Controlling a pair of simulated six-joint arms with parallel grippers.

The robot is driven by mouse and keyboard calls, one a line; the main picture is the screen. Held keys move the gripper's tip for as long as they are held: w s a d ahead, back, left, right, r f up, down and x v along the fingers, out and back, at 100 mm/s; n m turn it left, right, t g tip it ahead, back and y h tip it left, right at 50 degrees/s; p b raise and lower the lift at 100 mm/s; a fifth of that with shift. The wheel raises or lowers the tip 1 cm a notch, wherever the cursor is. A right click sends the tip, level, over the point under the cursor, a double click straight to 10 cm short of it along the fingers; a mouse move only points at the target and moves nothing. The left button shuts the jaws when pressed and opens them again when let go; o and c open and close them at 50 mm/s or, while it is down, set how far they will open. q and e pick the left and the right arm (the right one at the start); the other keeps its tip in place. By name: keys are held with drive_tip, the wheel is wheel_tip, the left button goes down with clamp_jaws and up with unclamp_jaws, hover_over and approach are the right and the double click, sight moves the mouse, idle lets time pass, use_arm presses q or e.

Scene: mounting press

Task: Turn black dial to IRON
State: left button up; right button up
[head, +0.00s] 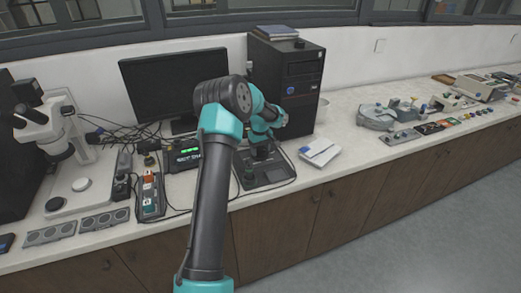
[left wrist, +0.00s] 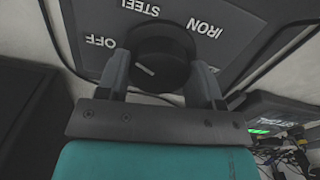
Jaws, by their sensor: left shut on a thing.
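In the left wrist view the round black dial (left wrist: 160,62) sits on a dark panel (left wrist: 260,30) with white labels OFF (left wrist: 101,42), STEEL (left wrist: 139,10) and IRON (left wrist: 208,28). A short white mark on the dial's face points left, toward the OFF side. My left gripper (left wrist: 162,80) is shut on the dial, one finger at each side. In the head view my left arm reaches over the dark control box (head: 278,172), and the gripper is mostly hidden there. The labels are too small to read in that view. My right gripper is out of view.
A black computer tower (head: 300,85) stands behind the box. A monitor (head: 160,85) and a green-lit display unit (head: 187,155) stand to the left. A white booklet (head: 320,152) lies to the right. A button box (head: 150,195) and cables lie at the left.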

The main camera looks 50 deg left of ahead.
use_arm(q)
drive_tip(key=m, duration=0.4)
drive_tip(key=shift+s+m, duration=0.1)
drive_tip(key=shift+m, duration=0.3)
drive_tip(key=m, duration=0.4)
drive_tip(key=shift+a+m, duration=0.1)
drive_tip(key=shift+m, duration=0.2)
drive_tip(key=m, duration=0.4)
drive_tip(key=shift+a, duration=0.1)
drive_tip(key=m, duration=0.5)
drive_tip(key=o, duration=0.9)
